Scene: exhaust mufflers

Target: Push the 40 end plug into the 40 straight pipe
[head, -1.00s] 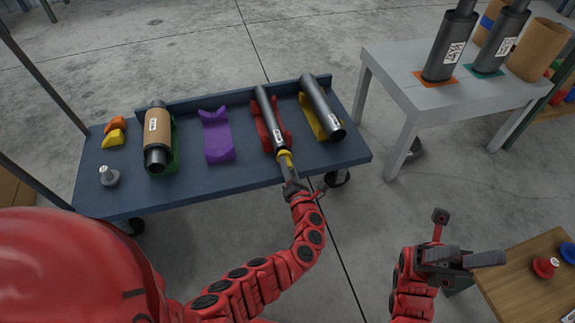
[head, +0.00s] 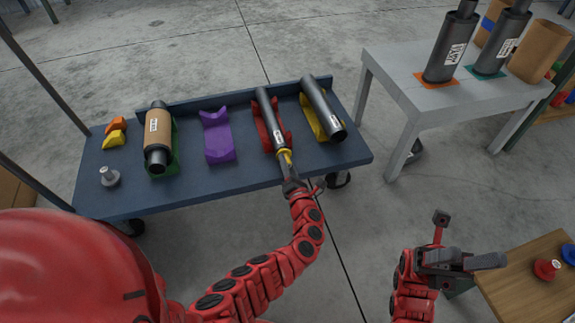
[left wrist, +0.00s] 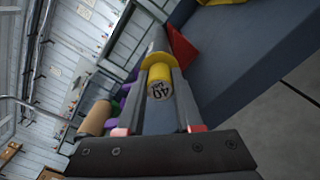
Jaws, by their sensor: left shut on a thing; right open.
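The 40 straight pipe (head: 268,112) is a thin dark pipe with a white label, lying in a red cradle (head: 287,137) on the blue bench. The yellow 40 end plug (head: 285,157) is at the pipe's near end, in line with it. In the left wrist view the plug (left wrist: 160,86) shows a round label reading 40. My left gripper (head: 287,176) is shut on the plug from the near side. How deep the plug sits in the pipe is hidden. My right gripper (head: 478,261) is open and empty, away from the bench at the lower right.
A wider dark pipe (head: 322,110) lies in a yellow cradle to the right. An empty purple cradle (head: 218,140) and a brown-wrapped muffler (head: 158,135) lie to the left. A grey table (head: 395,75) holds upright cylinders. A wooden table (head: 520,290) is near my right gripper.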

